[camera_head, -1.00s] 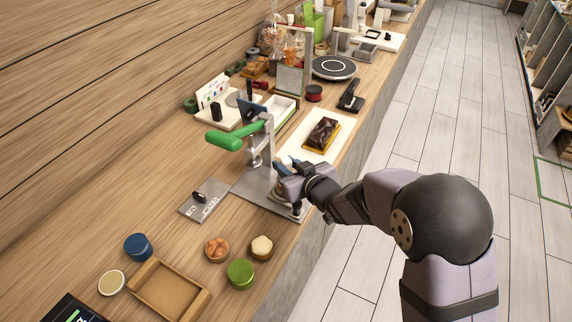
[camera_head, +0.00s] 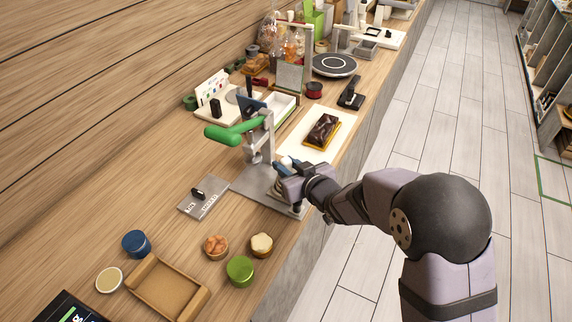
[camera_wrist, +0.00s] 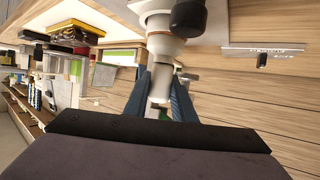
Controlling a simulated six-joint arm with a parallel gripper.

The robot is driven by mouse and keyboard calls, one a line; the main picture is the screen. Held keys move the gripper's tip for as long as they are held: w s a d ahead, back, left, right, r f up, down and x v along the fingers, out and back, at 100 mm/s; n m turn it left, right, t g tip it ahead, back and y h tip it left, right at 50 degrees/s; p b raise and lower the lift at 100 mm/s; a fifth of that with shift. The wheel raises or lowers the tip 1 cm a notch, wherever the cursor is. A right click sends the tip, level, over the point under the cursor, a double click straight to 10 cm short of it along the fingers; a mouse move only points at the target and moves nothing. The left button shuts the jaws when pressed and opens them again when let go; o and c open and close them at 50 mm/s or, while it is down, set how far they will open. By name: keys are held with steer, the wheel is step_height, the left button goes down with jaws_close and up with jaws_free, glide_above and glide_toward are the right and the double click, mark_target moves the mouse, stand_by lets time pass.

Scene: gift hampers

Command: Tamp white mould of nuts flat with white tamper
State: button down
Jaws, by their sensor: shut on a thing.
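My gripper (camera_head: 282,172) is shut on the white tamper (camera_wrist: 162,86), whose handle sits between the blue fingers in the wrist view. The tamper's wider white foot (camera_wrist: 166,46) shows beyond the fingertips. It points at a white round piece (camera_wrist: 152,8) at the top edge of that view, probably the white mould, only partly seen. I cannot tell whether foot and mould touch. In the head view this spot is at the metal base of the green-handled press (camera_head: 224,134), and my gripper hides the mould. No nuts in the mould can be seen.
A black knob (camera_wrist: 188,18) stands close beside the foot. In front lie a grey plate with a black knob (camera_head: 203,200), a wooden tray (camera_head: 138,287), a green tub (camera_head: 240,269) and a blue tub (camera_head: 136,241). A chocolate loaf (camera_head: 322,131) sits on a white board behind.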

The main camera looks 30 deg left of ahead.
steer(key=shift+s+d+f, duration=0.1)
steer(key=shift+f, duration=0.25)
stand_by(0.3)
steer(key=shift+r+p, duration=0.95)
steer(key=shift+r, duration=0.65)
steer(key=shift+r, duration=0.25)
step_height(320, 180, up, 6)
steer(key=p, duration=0.4)
steer(key=shift+f+p, duration=0.2)
steer(key=shift+p, duration=0.2)
